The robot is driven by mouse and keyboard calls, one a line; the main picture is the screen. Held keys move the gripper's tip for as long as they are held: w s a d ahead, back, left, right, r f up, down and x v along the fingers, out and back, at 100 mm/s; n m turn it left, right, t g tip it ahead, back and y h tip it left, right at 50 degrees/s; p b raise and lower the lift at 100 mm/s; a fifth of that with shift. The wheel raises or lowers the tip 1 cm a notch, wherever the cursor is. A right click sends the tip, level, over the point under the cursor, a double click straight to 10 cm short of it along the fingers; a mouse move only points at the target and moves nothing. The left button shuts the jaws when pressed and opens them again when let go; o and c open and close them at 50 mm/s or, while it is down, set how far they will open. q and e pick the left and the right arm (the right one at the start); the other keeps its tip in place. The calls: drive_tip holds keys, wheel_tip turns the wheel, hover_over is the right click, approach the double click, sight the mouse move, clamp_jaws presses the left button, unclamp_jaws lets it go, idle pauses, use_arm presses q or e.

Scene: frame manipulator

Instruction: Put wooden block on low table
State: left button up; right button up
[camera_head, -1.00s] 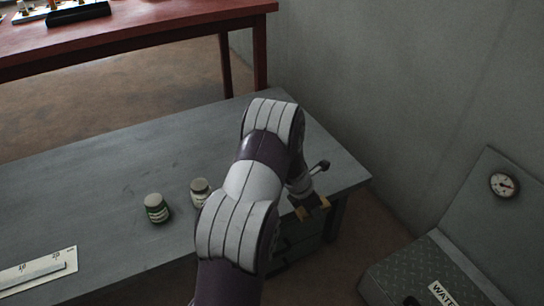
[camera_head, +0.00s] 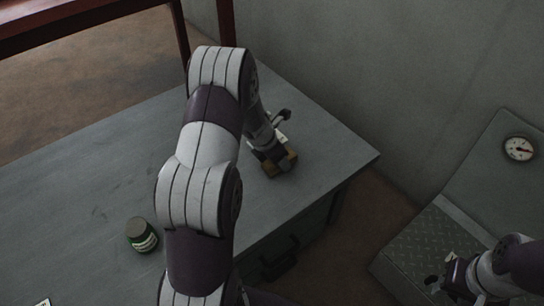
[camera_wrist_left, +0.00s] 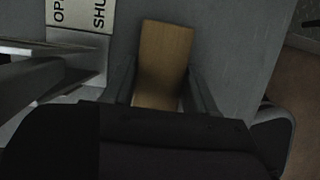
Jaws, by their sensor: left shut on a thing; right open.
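The wooden block (camera_head: 287,163) is tan and sits in my left gripper (camera_head: 272,158), near the right end of the grey low table (camera_head: 90,165). In the left wrist view the block (camera_wrist_left: 164,62) is between the two fingers, with the grey tabletop around it. I cannot tell whether the block touches the table. My left arm hides part of the table. My right gripper (camera_head: 441,284) is open and empty at the lower right, in front of the tread-plate box.
A green jar (camera_head: 141,235) stands on the table left of my arm. A white lettered plate (camera_wrist_left: 82,15) is beside the block. A grey tread-plate box (camera_head: 425,240) with a gauge (camera_head: 518,149) is at the right. A red table (camera_head: 75,18) is behind.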

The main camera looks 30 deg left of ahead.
use_arm(q)
drive_tip(key=shift+s+d+r, duration=0.1)
drive_tip(key=shift+d+r, duration=0.15)
drive_tip(key=shift+d, duration=0.05)
drive_tip(key=shift+f, duration=0.35)
drive_tip(key=o, duration=1.1)
drive_tip(key=shift+r, duration=0.15)
drive_tip(key=shift+c, duration=0.2)
drive_tip(key=shift+a+r, duration=0.1)
drive_tip(key=shift+r, duration=0.2)
drive_tip(key=d+p+v, duration=0.1)
drive_tip(key=p+v, duration=0.6)
drive_tip(key=v, duration=0.5)
drive_tip(key=s+d+r+m+g, duration=0.1)
drive_tip(key=s+d+m, duration=0.3)
drive_tip(key=m, duration=0.6)
drive_tip(key=s+d+r+m+g+y, duration=0.1)
drive_tip(key=s+d+r+m, duration=0.2)
drive_tip(key=s+m, duration=0.3)
drive_tip(key=s+d+r+m, duration=0.2)
drive_tip(key=s+d+m, duration=0.3)
drive_tip(key=m, duration=1.1)
drive_tip(key=shift+s+d+g+y, duration=0.25)
drive_tip(key=shift+d+g+y, duration=0.15)
drive_tip(key=shift+d, duration=0.05)
